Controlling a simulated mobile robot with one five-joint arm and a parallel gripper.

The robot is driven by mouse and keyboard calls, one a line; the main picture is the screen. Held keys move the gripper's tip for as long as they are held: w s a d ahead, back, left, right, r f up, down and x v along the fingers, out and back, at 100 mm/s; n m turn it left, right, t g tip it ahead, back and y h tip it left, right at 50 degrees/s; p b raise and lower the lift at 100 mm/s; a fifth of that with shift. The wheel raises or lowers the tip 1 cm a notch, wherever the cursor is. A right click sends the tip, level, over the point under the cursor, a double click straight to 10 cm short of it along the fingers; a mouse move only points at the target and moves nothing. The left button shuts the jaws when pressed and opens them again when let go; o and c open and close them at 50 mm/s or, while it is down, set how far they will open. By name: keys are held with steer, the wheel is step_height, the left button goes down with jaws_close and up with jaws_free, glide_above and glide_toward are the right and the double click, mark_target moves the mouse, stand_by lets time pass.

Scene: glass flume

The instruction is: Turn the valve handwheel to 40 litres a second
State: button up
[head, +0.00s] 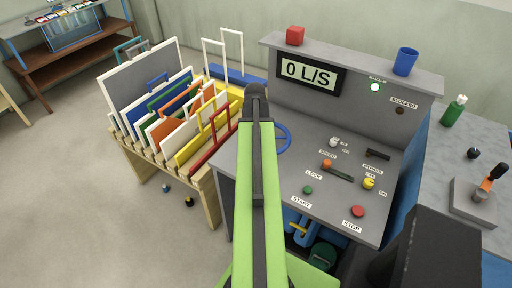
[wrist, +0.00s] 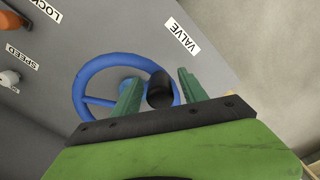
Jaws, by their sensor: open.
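The valve handwheel is a blue spoked ring (wrist: 83,78) in the wrist view, lying on the grey panel beside a VALVE label (wrist: 182,37). Its dark knob (wrist: 160,90) stands on the rim. My gripper (wrist: 158,84) is open, with its two green fingers on either side of the knob and a gap showing; I cannot tell whether they touch it. In the head view the wheel (head: 288,140) is partly hidden behind my green arm, and my gripper is hidden too. The display (head: 310,74) reads 0 L/S.
The console also carries a green START button (head: 308,190), a red STOP button (head: 358,211), an orange knob (head: 327,164) and a yellow knob (head: 368,183). A rack of coloured panels (head: 165,118) stands close on the left.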

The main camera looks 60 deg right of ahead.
jaws_close()
stand_by(1.3)
steer(key=shift+d, duration=0.25)
steer(key=shift+a+r, duration=0.1)
steer(key=shift+a, duration=0.05)
steer(key=shift+m, duration=0.3)
